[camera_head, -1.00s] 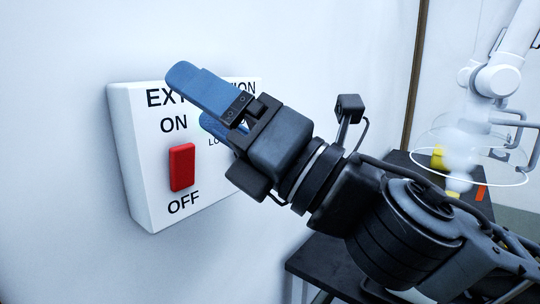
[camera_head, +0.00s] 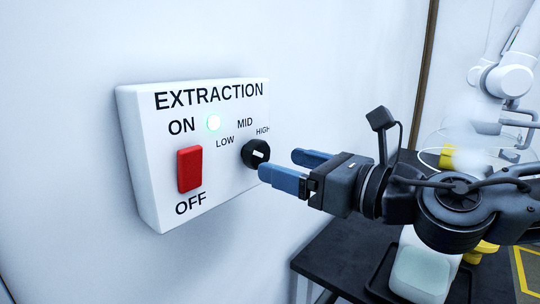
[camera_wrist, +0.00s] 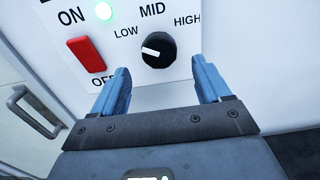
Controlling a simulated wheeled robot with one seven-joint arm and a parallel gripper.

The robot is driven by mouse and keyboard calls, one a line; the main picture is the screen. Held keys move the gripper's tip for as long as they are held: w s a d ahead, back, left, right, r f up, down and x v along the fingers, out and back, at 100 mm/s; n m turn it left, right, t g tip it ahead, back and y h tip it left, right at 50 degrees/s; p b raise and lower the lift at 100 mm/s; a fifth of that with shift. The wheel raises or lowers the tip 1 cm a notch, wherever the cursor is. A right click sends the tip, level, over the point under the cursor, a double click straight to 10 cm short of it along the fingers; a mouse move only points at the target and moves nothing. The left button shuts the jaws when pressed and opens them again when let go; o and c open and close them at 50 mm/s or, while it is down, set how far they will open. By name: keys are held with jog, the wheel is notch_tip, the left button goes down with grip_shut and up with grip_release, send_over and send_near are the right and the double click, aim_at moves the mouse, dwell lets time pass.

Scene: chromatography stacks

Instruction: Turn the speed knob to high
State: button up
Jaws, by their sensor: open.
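The speed knob (camera_head: 254,152) is a round black dial on the white EXTRACTION panel, with LOW, MID and HIGH printed around it. In the wrist view the knob (camera_wrist: 158,50) has a white mark on its left side, toward LOW. My gripper (camera_head: 279,165) has two blue fingers, open and empty, pointing at the panel just right of the knob in the head view. In the wrist view the knob lies ahead, between the lines of the two fingers (camera_wrist: 159,66). I see no clear contact.
A red ON/OFF switch (camera_head: 190,169) is left of the knob, with a lit green lamp (camera_head: 213,123) above. The panel (camera_head: 160,222) is fixed to a white wall. A dark table (camera_head: 335,255) stands below right, with a pale container (camera_head: 420,272) by it.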

aim_at(262, 157)
jog(key=shift+p+x, duration=0.4)
jog(key=shift+x, duration=1.85)
jog(key=c, duration=1)
jog(key=shift+c, duration=0.2)
